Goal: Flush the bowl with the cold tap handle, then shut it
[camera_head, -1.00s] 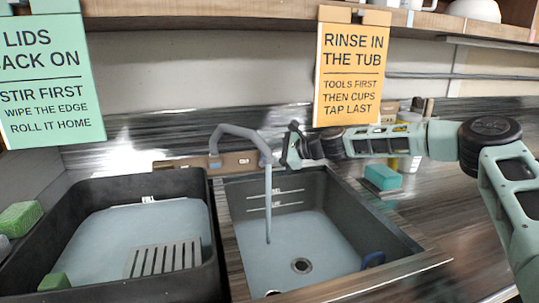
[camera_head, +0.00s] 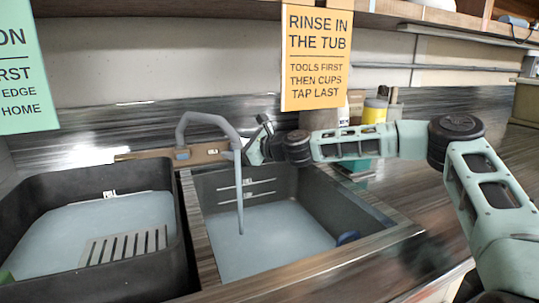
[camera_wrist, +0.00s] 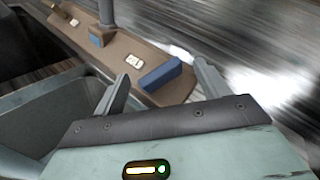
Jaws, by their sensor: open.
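The grey tap (camera_head: 207,120) arches over the dark sink bowl (camera_head: 325,203). A straight pale column (camera_head: 240,195), which looks like running water, drops from its spout to the pale floor or liquid surface in the bowl. In the wrist view, the blue tap handle (camera_wrist: 160,73) stands on the brown tap base (camera_wrist: 128,60), beyond and between my gripper's (camera_wrist: 163,84) two spread fingers. My gripper is open and empty; contact with the handle cannot be told. In the head view it is beside the tap (camera_head: 257,146).
A black tub (camera_head: 180,255) with a slotted grate (camera_head: 125,245) is left of the bowl. A blue item (camera_head: 348,237) is at the bowl's right side. A yellow-labelled container (camera_head: 374,111) stands behind my arm. An orange sign (camera_head: 317,60) hangs above. The right counter is mostly clear.

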